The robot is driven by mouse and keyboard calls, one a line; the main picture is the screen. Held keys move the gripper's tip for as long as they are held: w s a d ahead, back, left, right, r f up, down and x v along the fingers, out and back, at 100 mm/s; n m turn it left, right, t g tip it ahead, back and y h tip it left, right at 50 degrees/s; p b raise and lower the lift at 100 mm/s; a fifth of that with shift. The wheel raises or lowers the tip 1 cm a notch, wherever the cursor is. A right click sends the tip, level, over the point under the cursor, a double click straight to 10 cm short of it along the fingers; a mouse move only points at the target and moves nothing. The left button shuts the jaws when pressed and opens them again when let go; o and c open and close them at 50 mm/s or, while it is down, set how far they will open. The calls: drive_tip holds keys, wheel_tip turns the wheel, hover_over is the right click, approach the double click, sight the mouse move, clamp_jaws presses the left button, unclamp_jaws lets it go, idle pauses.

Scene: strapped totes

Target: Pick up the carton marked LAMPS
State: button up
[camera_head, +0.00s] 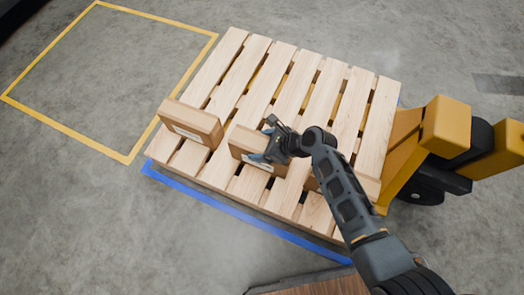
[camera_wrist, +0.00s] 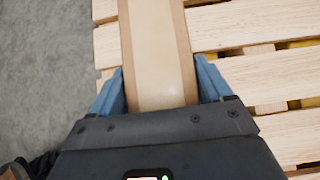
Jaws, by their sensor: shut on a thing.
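Three brown cartons sit along the near side of a wooden pallet (camera_head: 285,95). My gripper (camera_head: 269,148) is shut on the middle carton (camera_head: 245,141), whose near face bears a white label. In the wrist view the blue fingers of my gripper (camera_wrist: 160,72) stand on either side of this carton (camera_wrist: 157,45), which has a pale band along its top. The left carton (camera_head: 190,122) also shows a white label. The right carton (camera_head: 367,185) is partly hidden behind my arm. No label is readable, so I cannot tell which carton is marked LAMPS.
A yellow and black pallet truck (camera_head: 446,127) stands at the pallet's right side. Yellow tape (camera_head: 65,127) outlines an empty floor area at the left. Blue tape (camera_head: 240,214) runs along the pallet's near edge. The pallet's far part is clear.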

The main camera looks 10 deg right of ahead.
clamp_jaws()
drive_tip(key=shift+r, duration=0.1)
